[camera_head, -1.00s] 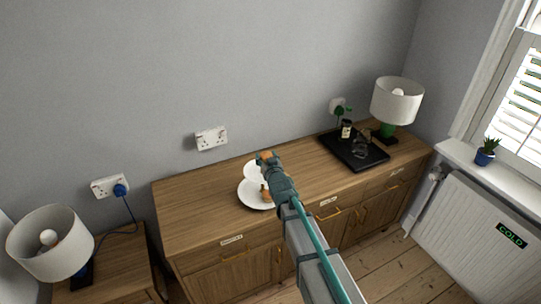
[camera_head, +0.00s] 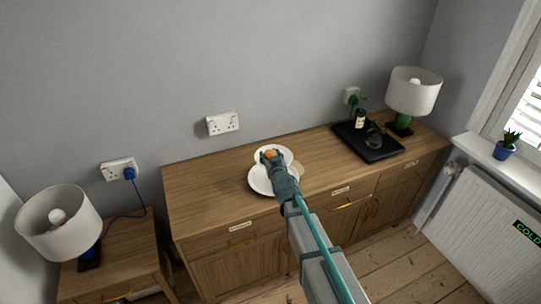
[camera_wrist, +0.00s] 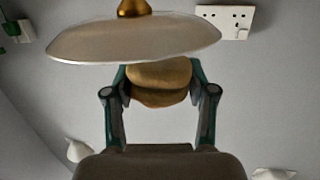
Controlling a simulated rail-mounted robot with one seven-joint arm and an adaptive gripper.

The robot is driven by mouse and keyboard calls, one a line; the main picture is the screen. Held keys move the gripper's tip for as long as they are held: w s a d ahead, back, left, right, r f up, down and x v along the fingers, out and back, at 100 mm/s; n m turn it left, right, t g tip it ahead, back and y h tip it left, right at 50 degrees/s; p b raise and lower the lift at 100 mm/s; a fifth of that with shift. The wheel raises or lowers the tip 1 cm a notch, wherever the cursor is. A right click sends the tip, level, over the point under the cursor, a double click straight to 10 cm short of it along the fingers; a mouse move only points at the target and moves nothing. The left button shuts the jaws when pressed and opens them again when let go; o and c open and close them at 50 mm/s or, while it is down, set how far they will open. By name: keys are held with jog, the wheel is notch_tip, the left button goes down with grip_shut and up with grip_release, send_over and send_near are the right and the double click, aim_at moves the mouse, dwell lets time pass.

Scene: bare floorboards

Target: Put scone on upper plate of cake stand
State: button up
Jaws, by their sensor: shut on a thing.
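The cake stand is on the wooden sideboard, with a white upper plate (camera_head: 286,151) and a larger white lower plate (camera_head: 259,182). My gripper (camera_head: 269,157) is in front of the upper plate in the head view and covers part of the stand. It is shut on the golden-brown scone (camera_wrist: 160,83), which shows between both fingers in the wrist view and as a small orange patch in the head view (camera_head: 271,153). In the wrist view the upper plate (camera_wrist: 95,43) and its brass stem (camera_wrist: 134,7) show close by the scone. Whether they touch cannot be told.
A black tray (camera_head: 382,151) with a small jar and a glass object is right of the stand. A green-based lamp (camera_head: 413,92) stands behind it. Bare sideboard top (camera_head: 205,195) lies left of the stand. Another lamp (camera_head: 60,222) is at the far left.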

jog(key=shift+f, duration=0.6)
jog(key=shift+f+b, duration=0.4)
jog(key=shift+b, duration=0.2)
jog(key=o, duration=1.2)
jog(key=shift+o, duration=0.2)
